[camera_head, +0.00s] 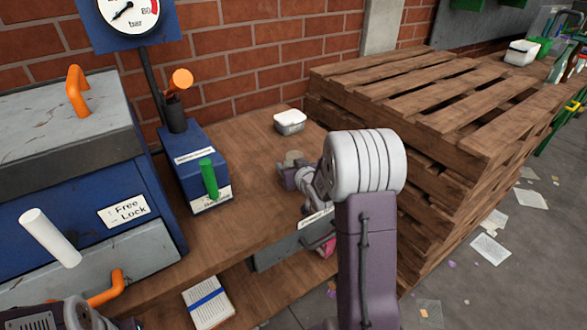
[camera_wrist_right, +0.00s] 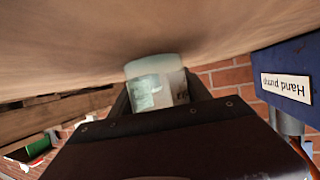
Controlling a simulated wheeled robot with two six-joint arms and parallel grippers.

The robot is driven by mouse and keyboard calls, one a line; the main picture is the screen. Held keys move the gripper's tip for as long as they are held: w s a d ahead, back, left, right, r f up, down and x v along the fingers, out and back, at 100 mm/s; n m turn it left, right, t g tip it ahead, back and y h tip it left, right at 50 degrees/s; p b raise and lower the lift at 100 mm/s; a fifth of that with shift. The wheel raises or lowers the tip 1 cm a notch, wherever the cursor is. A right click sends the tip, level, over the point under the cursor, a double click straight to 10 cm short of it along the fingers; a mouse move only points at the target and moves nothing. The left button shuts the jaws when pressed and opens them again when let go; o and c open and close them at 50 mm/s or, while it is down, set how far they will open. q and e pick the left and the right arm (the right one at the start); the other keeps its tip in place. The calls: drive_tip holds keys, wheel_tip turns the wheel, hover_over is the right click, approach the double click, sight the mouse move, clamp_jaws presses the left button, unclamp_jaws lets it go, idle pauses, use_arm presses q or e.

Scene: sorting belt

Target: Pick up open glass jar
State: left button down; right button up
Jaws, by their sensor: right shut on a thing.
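The glass jar (camera_wrist_right: 157,86) is translucent and pale in the right wrist view, standing out beyond the dark gripper body. In the head view only a small greyish part of it (camera_head: 293,157) shows at my right gripper. My right gripper (camera_head: 290,172) is shut on the jar, its fingers on either side of it (camera_wrist_right: 158,92). It is over the wooden bench, right of the blue hand pump box. I cannot tell whether the jar touches the bench. Part of my left arm shows at the bottom left of the head view, but its fingertips are out of view.
A blue hand pump (camera_head: 203,170) with a green lever stands left of my right gripper. A small white-lidded container (camera_head: 289,121) sits behind it on the wooden bench (camera_head: 247,140). Stacked pallets (camera_head: 415,110) stand right. A blue cabinet (camera_head: 100,190) stands left.

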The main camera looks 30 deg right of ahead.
sight(292, 154)
wheel_tip(292, 154, up, 5)
drive_tip(key=shift+f+p, duration=0.2)
drive_tip(key=shift+p, duration=0.95)
drive_tip(key=d+r+p, duration=0.6)
drive_tip(key=d, duration=0.5)
drive_tip(key=shift+s+d+r, duration=0.2)
drive_tip(key=shift+s+d, duration=0.1)
drive_tip(key=shift+d, duration=0.05)
